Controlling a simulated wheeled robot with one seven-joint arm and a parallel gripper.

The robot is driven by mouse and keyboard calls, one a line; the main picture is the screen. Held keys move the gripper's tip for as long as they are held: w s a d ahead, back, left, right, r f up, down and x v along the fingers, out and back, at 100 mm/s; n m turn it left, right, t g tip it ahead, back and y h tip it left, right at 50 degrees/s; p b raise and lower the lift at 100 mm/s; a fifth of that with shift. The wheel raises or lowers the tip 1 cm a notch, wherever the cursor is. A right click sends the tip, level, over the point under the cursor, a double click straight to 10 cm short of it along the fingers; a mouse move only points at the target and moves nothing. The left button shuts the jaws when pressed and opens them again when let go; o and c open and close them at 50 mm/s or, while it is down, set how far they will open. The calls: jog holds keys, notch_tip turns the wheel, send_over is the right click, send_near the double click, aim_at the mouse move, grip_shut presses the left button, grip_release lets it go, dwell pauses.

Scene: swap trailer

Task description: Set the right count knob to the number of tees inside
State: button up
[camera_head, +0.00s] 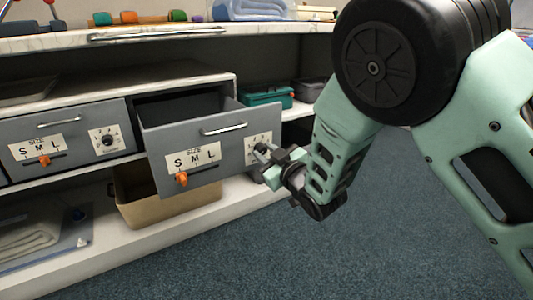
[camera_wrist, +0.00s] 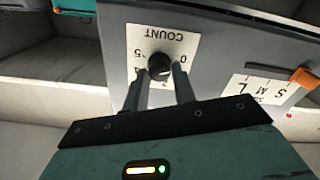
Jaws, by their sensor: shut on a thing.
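The right drawer (camera_head: 222,143) is pulled partly open, with a grey front and a silver handle. Its count plate (camera_wrist: 178,44) appears upside down in the wrist view, with the black right count knob (camera_wrist: 159,67) on it. My gripper (camera_head: 262,151) is at this plate, its two fingers (camera_wrist: 158,88) closed on either side of the knob. The knob's pointer direction is not readable, and the fingers cover part of the numbers. The drawer's inside (camera_head: 190,105) looks dark and no tees show.
The right drawer's size slider (camera_head: 181,179) is orange, on an S M L plate. The closed left drawer (camera_head: 65,138) has its own count knob (camera_head: 107,141). A tan bin (camera_head: 165,208) stands below, a teal box (camera_head: 266,96) behind. Carpet (camera_head: 300,250) in front is clear.

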jog(key=m+p, duration=0.1)
jog(key=m, duration=0.3)
jog(key=shift+w+d+r, duration=0.1)
jog(key=shift+d, duration=0.05)
jog(key=m+p, duration=0.1)
jog(key=m, duration=0.3)
jog(key=shift+m+p, duration=0.3)
jog(key=shift+m, duration=0.1)
jog(key=m+p, duration=0.1)
jog(key=m, duration=0.3)
jog(key=shift+m+p, duration=0.85)
jog(key=shift+m, duration=1.35)
jog(key=shift+f+m, duration=0.2)
jog(key=shift+m, duration=0.1)
jog(key=o, duration=1)
jog(key=shift+c, duration=0.2)
